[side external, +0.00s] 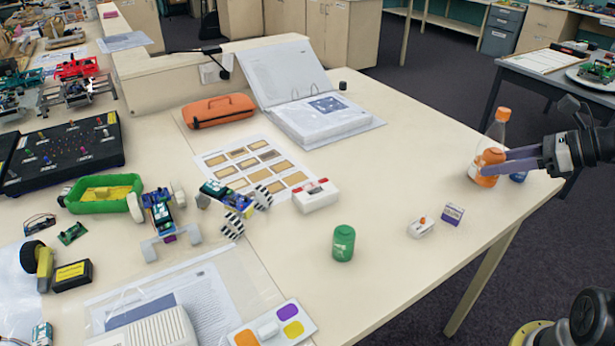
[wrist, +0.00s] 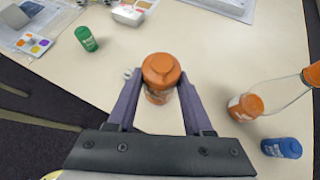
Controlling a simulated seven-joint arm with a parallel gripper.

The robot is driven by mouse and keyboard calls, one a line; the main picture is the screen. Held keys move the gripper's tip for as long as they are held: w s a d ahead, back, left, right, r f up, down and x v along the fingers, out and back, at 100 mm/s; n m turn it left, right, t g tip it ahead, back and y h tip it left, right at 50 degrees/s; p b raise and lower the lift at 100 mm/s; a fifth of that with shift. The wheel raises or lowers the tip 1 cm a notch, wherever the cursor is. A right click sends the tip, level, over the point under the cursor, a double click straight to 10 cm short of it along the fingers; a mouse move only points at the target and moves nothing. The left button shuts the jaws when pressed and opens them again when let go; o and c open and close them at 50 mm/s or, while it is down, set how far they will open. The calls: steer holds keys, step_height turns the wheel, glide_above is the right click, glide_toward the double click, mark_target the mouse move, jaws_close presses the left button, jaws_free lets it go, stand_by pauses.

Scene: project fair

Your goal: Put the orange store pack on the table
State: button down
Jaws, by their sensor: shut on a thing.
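The orange store pack (side external: 491,157) is a small tub with an orange lid. It is between the fingertips of my gripper (side external: 508,163) at the right end of the table (side external: 400,180). In the wrist view the pack (wrist: 161,72) shows lid up, with both purple fingers of my gripper (wrist: 159,95) closed around its sides. It looks upright. Its lower part is partly hidden, and I cannot tell whether its base touches the table.
A clear bottle with an orange cap (side external: 502,115) stands close beside the pack; a blue can (wrist: 281,147) is near it. A purple box (side external: 453,214), a small white item (side external: 421,228) and a green can (side external: 343,243) stand leftward. Bare tabletop lies between them and the binder (side external: 320,115).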

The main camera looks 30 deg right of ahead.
steer(key=shift+w, duration=0.15)
steer(key=w+d+f, duration=0.1)
steer(key=w+f, duration=0.2)
steer(key=w, duration=0.1)
steer(key=w+d+f, duration=0.2)
steer(key=w+f, duration=0.1)
steer(key=w, duration=0.1)
steer(key=w+d+f, duration=0.1)
steer(key=w+f, duration=0.2)
steer(key=w, duration=0.1)
steer(key=shift+w+d+f, duration=0.2)
steer(key=shift+w+d, duration=0.1)
steer(key=shift+w+f, duration=0.15)
steer(key=shift+f, duration=1.6)
steer(key=shift+f, duration=0.1)
steer(key=shift+c, duration=1.4)
jaws_free()
